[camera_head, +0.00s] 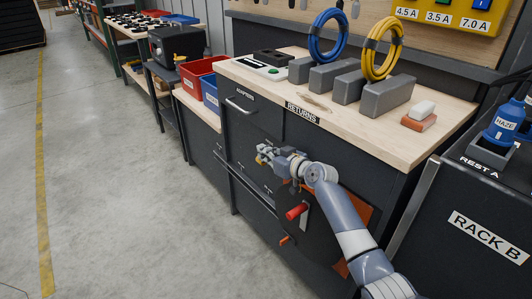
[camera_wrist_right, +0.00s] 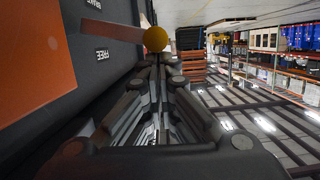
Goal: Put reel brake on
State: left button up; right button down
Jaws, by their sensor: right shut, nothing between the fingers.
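My right gripper (camera_head: 268,153) is in front of the dark cabinet's drawers, with its fingers pointing left. In the wrist view its closed fingers (camera_wrist_right: 155,62) point at a yellow ball knob (camera_wrist_right: 155,39), which appears just at the fingertips. Whether they touch is unclear. The knob is not held. Beside it is a dark panel with the labels FREE (camera_wrist_right: 102,54) and BRAKE (camera_wrist_right: 95,4). The lever's setting cannot be read. A red handle (camera_head: 296,212) and an orange surface (camera_head: 360,212) show beside my arm, which partly hides them. My left gripper is out of view.
The wooden worktop (camera_head: 420,145) carries grey blocks, a blue coil (camera_head: 313,38) and a yellow coil (camera_head: 367,50). A bar handle (camera_head: 250,190) runs along the cabinet front. Rack B (camera_head: 485,235) stands at the right. The concrete floor (camera_head: 120,190) on the left is clear.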

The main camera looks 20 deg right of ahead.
jog(key=shift+s+a+f+n, duration=0.1)
jog(key=shift+a+f+n, duration=0.1)
jog(key=shift+f+n, duration=0.1)
jog(key=shift+s+a+f+n+h+b, duration=0.1)
jog(key=shift+a+f+n+h+b, duration=0.15)
jog(key=shift+f+n, duration=0.35)
jog(key=shift+s+a+f+n+h+b, duration=0.15)
jog(key=shift+a+f+n+h, duration=0.15)
jog(key=shift+f+n, duration=0.3)
jog(key=shift+a+f+t, duration=0.25)
jog(key=shift+f+t, duration=0.05)
jog(key=shift+f, duration=0.45)
notch_tip(320, 180, up, 10)
send_over(261, 163)
jog(key=s, duration=0.1)
jog(key=shift+a, duration=0.4)
